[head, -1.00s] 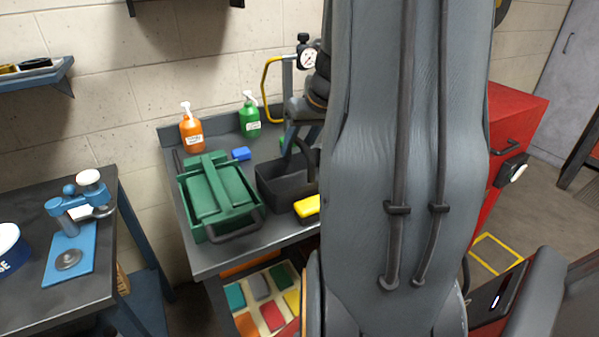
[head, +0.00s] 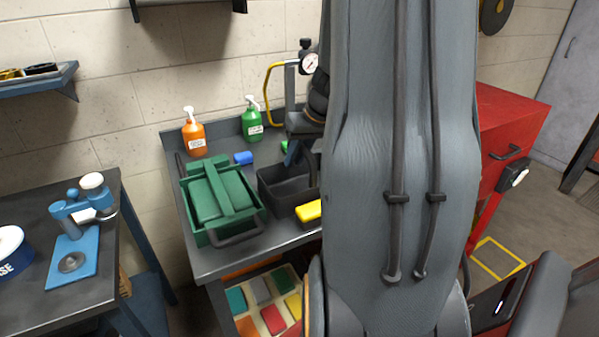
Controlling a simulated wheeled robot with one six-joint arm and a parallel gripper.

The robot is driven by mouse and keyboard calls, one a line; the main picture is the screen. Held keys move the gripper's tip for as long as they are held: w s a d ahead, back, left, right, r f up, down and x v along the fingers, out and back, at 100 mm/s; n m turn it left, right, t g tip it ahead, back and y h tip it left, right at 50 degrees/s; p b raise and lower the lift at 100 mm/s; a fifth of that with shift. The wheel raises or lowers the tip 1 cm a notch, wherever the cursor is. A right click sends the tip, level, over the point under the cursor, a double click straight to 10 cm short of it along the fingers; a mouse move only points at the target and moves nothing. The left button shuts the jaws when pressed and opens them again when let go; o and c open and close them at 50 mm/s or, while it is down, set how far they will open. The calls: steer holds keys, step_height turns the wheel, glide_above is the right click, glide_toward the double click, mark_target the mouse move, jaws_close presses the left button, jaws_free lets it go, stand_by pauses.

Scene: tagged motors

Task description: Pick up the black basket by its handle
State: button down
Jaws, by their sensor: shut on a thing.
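The black basket (head: 272,194) is an open dark box on the grey bench, right of the green toolbox. Its right part is hidden behind my arm, and its handle is hard to make out here. My gripper (head: 291,154) is above the basket, partly hidden behind my arm; a blue finger part shows. It is shut on the basket's handle, though the contact itself is not clear. I cannot tell whether the basket's base touches the bench.
The green toolbox (head: 218,200) stands close on the left. A yellow block (head: 308,211) is at the basket's front right. A gauge (head: 309,63) stands near my wrist. A red cabinet (head: 512,125) is at right.

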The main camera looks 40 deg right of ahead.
step_height(320, 180, up, 9)
steer(key=shift+r+b, duration=0.15)
steer(key=shift+b, duration=0.45)
steer(key=shift+r+p, duration=1.1)
steer(key=shift+r, duration=0.85)
